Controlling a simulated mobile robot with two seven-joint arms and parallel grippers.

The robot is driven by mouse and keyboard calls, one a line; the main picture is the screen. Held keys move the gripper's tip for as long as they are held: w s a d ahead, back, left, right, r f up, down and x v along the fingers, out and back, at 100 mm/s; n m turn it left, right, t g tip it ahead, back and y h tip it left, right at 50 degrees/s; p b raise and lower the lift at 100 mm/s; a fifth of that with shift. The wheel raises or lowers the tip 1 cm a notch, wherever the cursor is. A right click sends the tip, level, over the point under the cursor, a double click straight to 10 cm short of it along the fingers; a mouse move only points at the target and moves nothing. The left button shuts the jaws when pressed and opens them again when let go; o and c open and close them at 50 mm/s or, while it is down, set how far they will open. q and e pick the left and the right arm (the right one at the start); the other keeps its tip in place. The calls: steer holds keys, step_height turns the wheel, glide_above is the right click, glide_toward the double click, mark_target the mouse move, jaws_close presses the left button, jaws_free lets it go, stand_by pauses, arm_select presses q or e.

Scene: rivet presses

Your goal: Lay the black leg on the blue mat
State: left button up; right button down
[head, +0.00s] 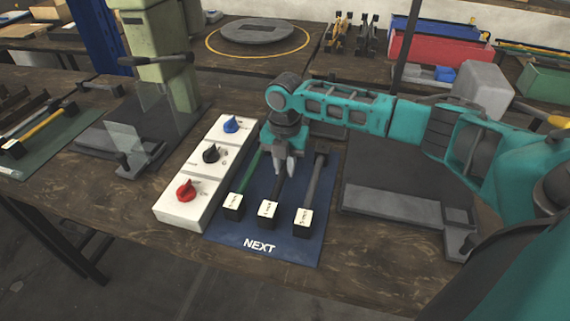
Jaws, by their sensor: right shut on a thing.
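The blue mat (290,246), marked NEXT, lies on the workbench. Three legs lie side by side on or just over it, each with a labelled black block at its near end. The black leg (276,188) is the middle one. A green leg (247,175) is to its left and a grey leg (314,180) to its right. My right gripper (284,172) points down over the middle of the mat, shut on the black leg's far part. It hides the leg's far end. I cannot tell whether the leg touches the mat. My left gripper is out of view.
A white control box (208,172) with blue, black and red knobs stands along the mat's left side. A press (160,60) with a clear guard is further left. A grey plate fixture (390,205) lies to the right. A green mat (45,150) with tools is far left.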

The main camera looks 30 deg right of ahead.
mark_target(285, 166)
steer(key=c, duration=1)
jaws_free()
steer(key=shift+f, duration=0.1)
steer(key=shift+c, duration=0.2)
step_height(285, 166, up, 12)
steer(key=p, duration=0.1)
